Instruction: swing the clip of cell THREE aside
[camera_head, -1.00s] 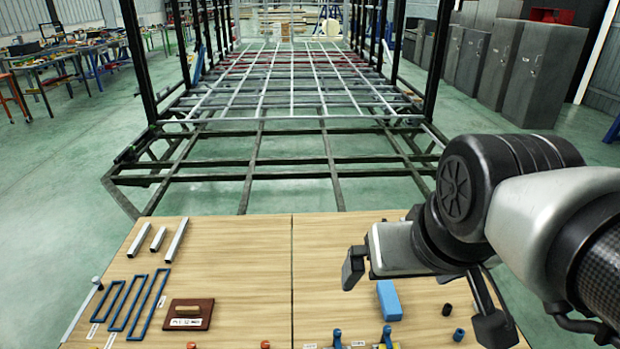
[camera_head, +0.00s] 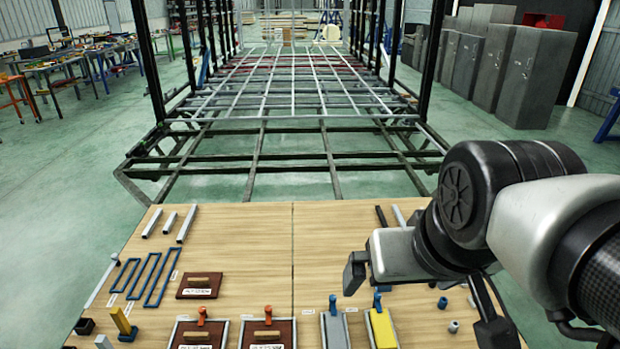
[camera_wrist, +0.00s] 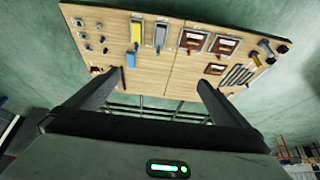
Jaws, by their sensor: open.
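Several cells with clips stand at the near edge of a wooden board (camera_head: 250,235). Two dark red cells (camera_head: 183,330) (camera_head: 246,328) have orange clips (camera_head: 202,316) (camera_head: 268,315). A grey cell (camera_head: 335,333) has a blue clip (camera_head: 333,304), and a yellow cell (camera_head: 384,331) has a blue clip (camera_head: 377,302). All clips look upright. Their labels are too small to read, so I cannot tell which is cell THREE. My gripper (camera_head: 420,300) is open and empty above the board's right half. In the wrist view, the gripper (camera_wrist: 160,82) has the cells beyond its fingers.
A dark red plate with a wooden handle (camera_head: 200,286), blue frames (camera_head: 160,278) and grey bars (camera_head: 186,224) lie on the board's left half. A yellow block (camera_head: 122,321) stands near left. The chassis frame (camera_head: 290,160) stretches behind. The board's middle is bare.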

